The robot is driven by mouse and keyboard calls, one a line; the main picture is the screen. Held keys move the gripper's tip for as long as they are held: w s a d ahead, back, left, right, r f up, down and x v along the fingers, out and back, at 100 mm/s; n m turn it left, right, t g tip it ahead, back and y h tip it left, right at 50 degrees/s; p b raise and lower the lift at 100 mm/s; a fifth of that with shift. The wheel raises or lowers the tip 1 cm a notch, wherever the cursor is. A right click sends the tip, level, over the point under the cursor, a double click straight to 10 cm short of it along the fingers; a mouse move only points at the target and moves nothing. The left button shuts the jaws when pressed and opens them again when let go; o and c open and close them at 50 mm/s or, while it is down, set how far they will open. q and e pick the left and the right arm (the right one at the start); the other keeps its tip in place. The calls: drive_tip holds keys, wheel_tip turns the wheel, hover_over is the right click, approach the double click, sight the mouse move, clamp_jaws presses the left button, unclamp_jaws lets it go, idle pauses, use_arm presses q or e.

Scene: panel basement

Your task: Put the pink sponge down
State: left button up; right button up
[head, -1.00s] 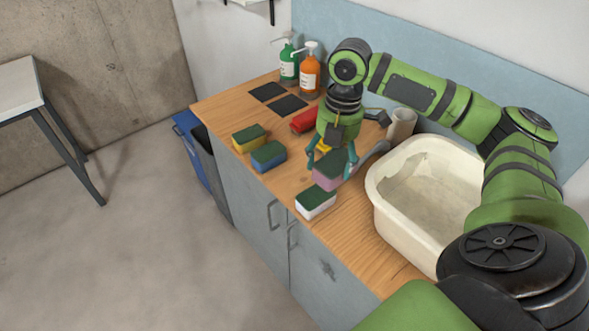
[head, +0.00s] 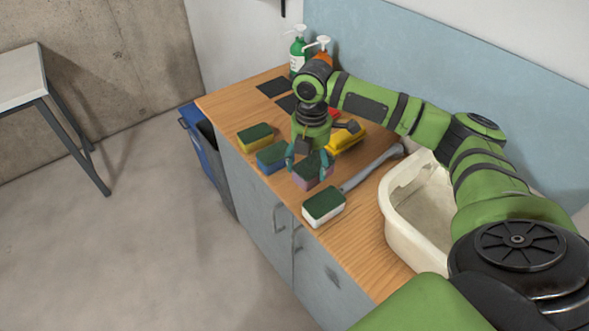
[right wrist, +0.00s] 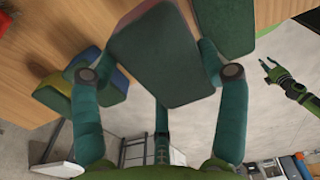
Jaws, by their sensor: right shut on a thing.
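The pink sponge (head: 311,178), with a dark green top, is held between the fingers of my right gripper (head: 309,164). In the head view it is between the blue sponge (head: 272,158) and the white sponge (head: 323,208). I cannot tell whether its underside touches the counter. In the right wrist view its dark green face (right wrist: 165,57) fills the upper middle, with a finger on either side. My left gripper (right wrist: 270,68) appears small at the right of the right wrist view; its opening is unclear. It is outside the head view.
The wooden counter (head: 352,243) carries a yellow sponge (head: 255,137) at the left. Behind my right gripper are a yellow object (head: 346,139) and a grey-handled tool (head: 373,168). A cream basin (head: 393,222) stands right. Bottles (head: 298,47) and dark pads (head: 273,87) are at the back.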

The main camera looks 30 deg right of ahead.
drive_tip(key=w, duration=0.1)
drive_tip(key=w+a+f, duration=0.2)
drive_tip(key=shift+w+p, duration=0.2)
drive_tip(key=shift+p, duration=0.1)
drive_tip(key=shift+f, duration=0.25)
wheel_tip(320, 180, down, 2)
drive_tip(key=shift+f+p, duration=0.25)
drive_tip(key=shift+p, duration=1)
drive_tip(key=shift+f, duration=0.5)
drive_tip(key=o, duration=1)
use_arm(q)
drive_tip(key=r, duration=0.2)
drive_tip(key=s+r, duration=0.1)
drive_tip(key=shift+a+r, duration=0.25)
drive_tip(key=shift+w, duration=0.1)
drive_tip(key=shift+f, duration=0.1)
